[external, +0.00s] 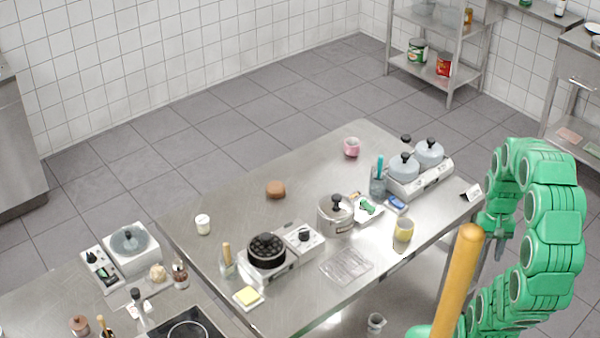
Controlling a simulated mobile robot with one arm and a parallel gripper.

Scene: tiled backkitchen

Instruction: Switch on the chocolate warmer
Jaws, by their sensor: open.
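My green arm stands at the right. My gripper (499,250) hangs off the right edge of the steel table (300,200), pointing down, small and dark, apart from everything on the table. It is open, with nothing visible between its fingers. Which appliance is the chocolate warmer is not certain. A unit with two grey lidded pots (404,167) on a pale base (424,181) stands at the table's right end and may be it. Its switch cannot be made out. Another unit holds a black dimpled round top (266,250), with a pale control box (304,237) and knob beside it.
A lidded pot (335,216), yellow cup (403,229), teal-handled tool in a holder (378,185), blue item (397,203) and small sign (471,191) crowd the table's right half. A wooden pole (459,278) stands in front. The table's far middle is mostly clear.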

